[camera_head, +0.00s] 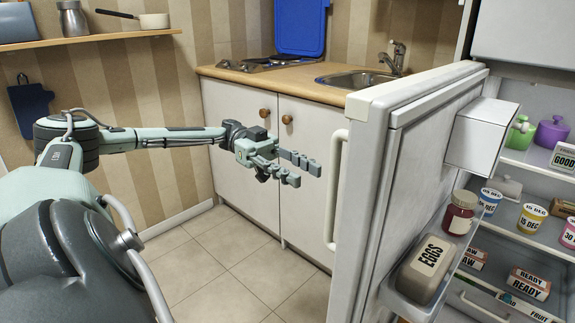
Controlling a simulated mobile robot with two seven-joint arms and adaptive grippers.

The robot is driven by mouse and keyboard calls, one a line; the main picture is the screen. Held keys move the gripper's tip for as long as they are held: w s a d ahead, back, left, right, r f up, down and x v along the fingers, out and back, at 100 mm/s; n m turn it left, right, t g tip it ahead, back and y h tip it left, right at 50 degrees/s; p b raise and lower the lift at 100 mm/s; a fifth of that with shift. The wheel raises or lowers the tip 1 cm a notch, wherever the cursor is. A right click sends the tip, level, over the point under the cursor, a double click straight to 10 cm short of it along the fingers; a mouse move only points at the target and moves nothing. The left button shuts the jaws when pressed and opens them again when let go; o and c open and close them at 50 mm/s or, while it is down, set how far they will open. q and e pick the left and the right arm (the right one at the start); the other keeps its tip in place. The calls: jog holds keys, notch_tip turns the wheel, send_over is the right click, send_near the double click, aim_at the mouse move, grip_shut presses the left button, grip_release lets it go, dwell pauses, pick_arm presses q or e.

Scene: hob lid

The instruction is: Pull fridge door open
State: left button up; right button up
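The white fridge door (375,180) stands open, swung out toward the left, with its inner shelves showing on the right side. Its long white vertical handle (334,185) is on the door's outer face, toward the left. My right gripper is not in view.
The open fridge (530,200) holds tubs, boxes and jars. An egg box (428,262) and a red jar (459,213) sit in the door. White cabinets (240,135) with a sink (355,79) stand behind. The tiled floor (235,265) is clear.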

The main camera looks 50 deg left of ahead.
pick_arm(q)
jog(key=a, duration=0.3)
jog(key=shift+s+a, duration=0.1)
jog(key=shift+a, duration=0.3)
dwell(0.3)
